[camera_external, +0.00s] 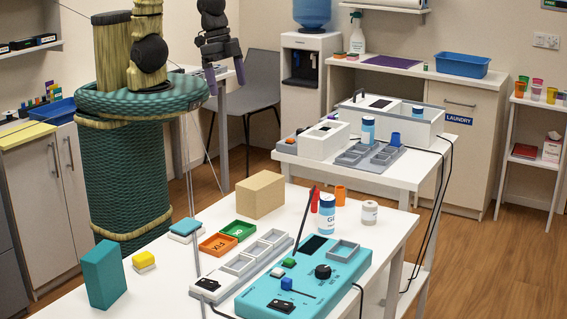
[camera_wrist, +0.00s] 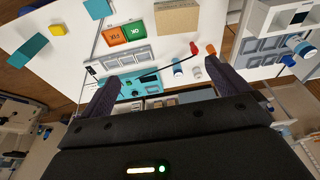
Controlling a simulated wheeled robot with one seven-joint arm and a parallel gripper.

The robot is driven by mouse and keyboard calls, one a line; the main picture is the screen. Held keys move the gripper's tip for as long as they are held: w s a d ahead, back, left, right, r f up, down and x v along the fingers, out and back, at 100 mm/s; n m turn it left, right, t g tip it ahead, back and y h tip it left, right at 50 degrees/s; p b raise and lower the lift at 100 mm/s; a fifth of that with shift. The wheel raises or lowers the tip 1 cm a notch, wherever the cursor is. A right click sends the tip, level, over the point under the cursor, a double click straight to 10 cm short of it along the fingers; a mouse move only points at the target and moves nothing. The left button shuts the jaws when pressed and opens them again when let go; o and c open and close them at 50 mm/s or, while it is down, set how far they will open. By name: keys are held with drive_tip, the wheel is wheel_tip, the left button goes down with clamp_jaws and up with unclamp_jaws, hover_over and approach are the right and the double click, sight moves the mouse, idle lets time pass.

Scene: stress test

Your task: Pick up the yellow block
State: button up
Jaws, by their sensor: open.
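The yellow block (camera_external: 143,260) is small, with a yellow top and a paler lower part. It sits on the near white table, at the left, just right of a tall teal block (camera_external: 104,275). In the wrist view the yellow block (camera_wrist: 57,29) shows at the upper left, well outside the jaws. My gripper (camera_external: 226,80) is raised high above and behind the table, apart from everything, with its dark fingers spread and pointing down. In the wrist view my gripper (camera_wrist: 162,74) is open, with nothing between its fingers.
A teal device (camera_external: 305,283) and a bottle (camera_external: 327,212) stand farther right. Bare tabletop lies around the yellow block.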

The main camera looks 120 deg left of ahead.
drive_tip(key=shift+c, duration=0.4)
drive_tip(key=c, duration=0.8)
drive_tip(key=shift+c, duration=0.2)
drive_tip(key=w+d+f+n+g+h+b, duration=0.1)
drive_tip(key=d+f+n+h+b, duration=0.3)
drive_tip(key=f, duration=0.5)
drive_tip(key=w+d+f+n+g+h+b, duration=0.1)
drive_tip(key=d+f+n+g+h+b, duration=0.2)
drive_tip(key=d+f+n+b, duration=0.3)
drive_tip(key=w+d+f+n+g+h+b, duration=0.1)
drive_tip(key=d+f+n+h+b, duration=0.4)
drive_tip(key=d+f, duration=0.6)
drive_tip(key=shift+w+d+f+g+h+b, duration=0.15)
drive_tip(key=shift+f+g+h+b, duration=0.1)
drive_tip(key=shift+f+b, duration=0.5)
drive_tip(key=shift+w+d+f+g+h+b, duration=0.15)
drive_tip(key=shift+f+g+b, duration=0.1)
drive_tip(key=shift+f+b, duration=0.5)
drive_tip(key=shift+w+d+f, duration=0.15)
drive_tip(key=shift+d+f, duration=0.05)
drive_tip(key=shift+r, duration=0.15)
